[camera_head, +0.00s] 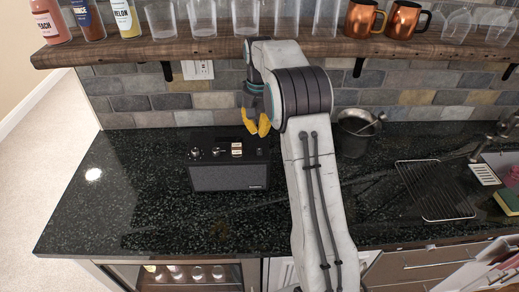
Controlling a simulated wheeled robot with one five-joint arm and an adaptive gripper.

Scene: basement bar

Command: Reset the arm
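My arm (318,190) reaches up from the bottom of the head view and bends at a dark-banded joint near the shelf. My gripper (256,125) hangs down left of that joint, its yellow fingertips close together. I see nothing held between them, but the view is too small to tell whether they are open or shut. The gripper appears above or behind the back right corner of a black speaker-like box (228,177) on the counter. I cannot tell the exact gap between them.
A wooden shelf (120,51) with glasses, bottles and copper mugs (404,19) runs close above the arm's bend. A metal bucket (355,133) stands right of the arm. A wire rack (434,188) and sink lie farther right. The black counter (110,200) is clear at left.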

